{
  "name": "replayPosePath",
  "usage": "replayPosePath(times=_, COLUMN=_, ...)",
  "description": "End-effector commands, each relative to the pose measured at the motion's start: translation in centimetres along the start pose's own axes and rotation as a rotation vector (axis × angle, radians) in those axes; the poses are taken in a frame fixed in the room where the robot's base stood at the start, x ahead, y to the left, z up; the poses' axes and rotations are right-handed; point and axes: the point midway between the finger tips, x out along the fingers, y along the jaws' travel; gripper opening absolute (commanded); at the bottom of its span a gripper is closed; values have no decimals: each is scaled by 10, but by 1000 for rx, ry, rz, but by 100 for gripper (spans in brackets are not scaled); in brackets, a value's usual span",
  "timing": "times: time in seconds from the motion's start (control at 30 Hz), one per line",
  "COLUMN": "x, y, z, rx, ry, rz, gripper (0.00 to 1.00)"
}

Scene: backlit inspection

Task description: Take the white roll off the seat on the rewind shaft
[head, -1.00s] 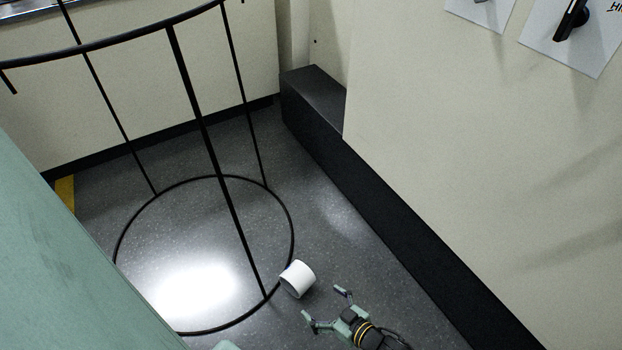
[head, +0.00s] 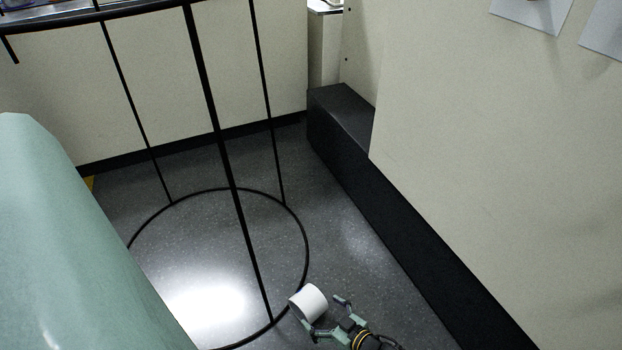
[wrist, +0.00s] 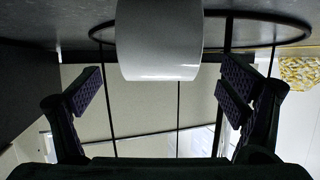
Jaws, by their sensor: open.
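The white roll (head: 311,301) shows at the lower middle of the head view, with one darker end facing left. It also fills the top middle of the wrist view (wrist: 160,42), where its upper part is cut off. My gripper (head: 324,311) is open at the roll's lower right side. In the wrist view my open fingers (wrist: 163,92) are spread wide to the left and right, with the roll ahead between their lines and a gap to each side. No grip on it shows. I cannot make out the shaft or the seat under the roll.
A black hoop frame with thin upright rods (head: 218,130) stands just left of the roll, its lower ring (head: 307,245) close by. A dark ledge (head: 400,240) and pale wall (head: 480,160) lie to the right. Grey floor (head: 345,240) between is clear.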

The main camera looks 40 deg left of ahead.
Motion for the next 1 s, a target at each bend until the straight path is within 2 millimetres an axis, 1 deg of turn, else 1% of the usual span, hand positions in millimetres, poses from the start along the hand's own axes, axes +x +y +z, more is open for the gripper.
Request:
replayPosePath(times=0.03, x=9, y=-1, z=2, rx=0, ry=0, rz=-2, gripper=90)
replayPosePath(times=0.13, x=17, y=-1, z=2, rx=0, ry=-2, rz=-1, gripper=90)
replayPosePath(times=0.4, x=19, y=0, z=1, rx=0, ry=-2, rz=1, gripper=90)
replayPosePath(times=1.0, x=18, y=0, z=1, rx=0, ry=-2, rz=0, gripper=50)
